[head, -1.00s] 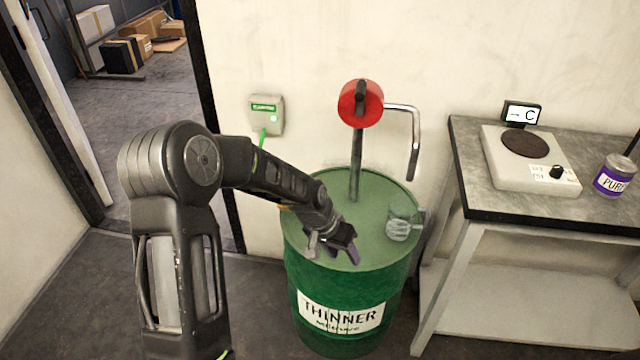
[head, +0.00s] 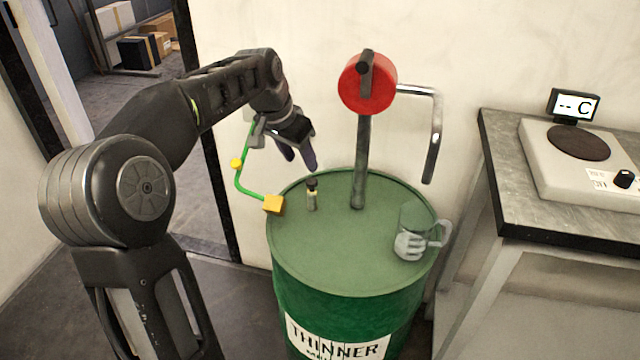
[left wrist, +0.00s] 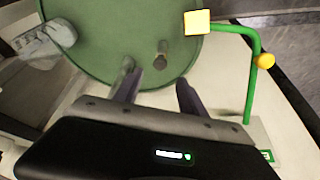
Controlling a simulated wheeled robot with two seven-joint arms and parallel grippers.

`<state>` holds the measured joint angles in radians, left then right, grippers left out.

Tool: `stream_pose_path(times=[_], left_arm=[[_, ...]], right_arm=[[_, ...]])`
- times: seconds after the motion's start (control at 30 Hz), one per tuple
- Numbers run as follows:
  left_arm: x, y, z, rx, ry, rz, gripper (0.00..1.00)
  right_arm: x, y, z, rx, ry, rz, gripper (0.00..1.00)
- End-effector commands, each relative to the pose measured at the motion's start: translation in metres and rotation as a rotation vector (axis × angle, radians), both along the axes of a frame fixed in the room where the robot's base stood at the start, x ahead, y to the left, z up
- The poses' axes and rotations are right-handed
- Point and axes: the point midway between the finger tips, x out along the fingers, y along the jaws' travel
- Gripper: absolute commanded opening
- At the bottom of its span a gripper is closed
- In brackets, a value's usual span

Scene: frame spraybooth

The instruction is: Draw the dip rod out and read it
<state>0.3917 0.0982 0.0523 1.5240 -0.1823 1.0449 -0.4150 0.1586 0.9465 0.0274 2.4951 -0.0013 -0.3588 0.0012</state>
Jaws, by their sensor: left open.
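The dip rod's dark-topped, pale-necked handle (head: 312,192) stands upright on top of the green thinner drum (head: 345,265). In the left wrist view it shows as a small dark knob (left wrist: 161,54) beyond the fingers. My left gripper (head: 297,165) is open and empty, above and just behind-left of the handle, apart from it. Its two fingers point down toward the drum top. The rod below the drum top is hidden. My right gripper is not in view.
A red-wheeled pump (head: 367,83) with a bent spout rises from the drum. A glass mug (head: 412,232) stands on the drum's right. A bench with a hotplate (head: 575,155) stands right.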

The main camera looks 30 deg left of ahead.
Motion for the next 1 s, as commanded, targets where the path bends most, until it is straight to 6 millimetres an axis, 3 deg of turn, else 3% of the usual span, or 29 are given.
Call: stream_pose_path(times=[0.03, 0.53, 1.0], left_arm=[[0.0, 0.001, -0.008, 0.001, -0.001, 0.0, 0.48], [0.002, 0.0, -0.013, 0.0, -0.001, 0.001, 0.48], [0.026, -0.001, -0.073, -0.001, 0.0, 0.002, 0.48]], right_arm=[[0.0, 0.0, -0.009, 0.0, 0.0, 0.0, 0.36], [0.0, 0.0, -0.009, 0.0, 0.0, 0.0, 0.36], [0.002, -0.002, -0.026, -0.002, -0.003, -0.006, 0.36]])
